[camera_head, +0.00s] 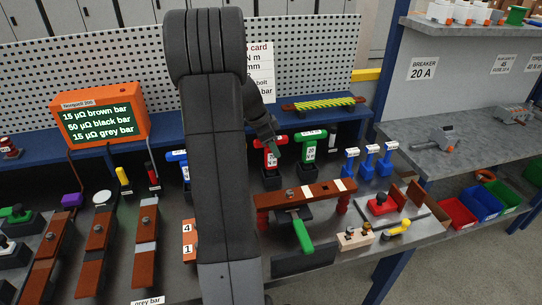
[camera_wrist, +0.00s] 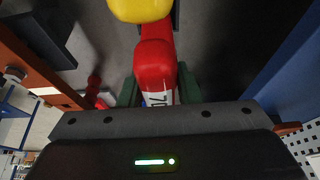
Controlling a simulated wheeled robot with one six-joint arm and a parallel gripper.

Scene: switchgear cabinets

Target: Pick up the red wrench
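The red wrench (camera_head: 269,159), with a T-shaped top and a white label, stands upright in a dark stand between a blue and a green one. My gripper (camera_head: 274,148) is at its top, partly hidden by my arm. In the wrist view the red wrench (camera_wrist: 157,75) lies between the two dark green fingers of my gripper (camera_wrist: 160,88), with part of its label showing. The fingers flank it closely on both sides; whether they press on it is unclear. A rounded yellow part (camera_wrist: 140,8) shows beyond it.
The green wrench (camera_head: 308,147) stands close on the right, the blue one (camera_head: 178,158) left behind my arm. A brown bar (camera_head: 305,193) on red posts lies in front. A yellow-black striped bar (camera_head: 322,104) lies behind on the blue shelf. Small blue tools (camera_head: 368,162) stand to the right.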

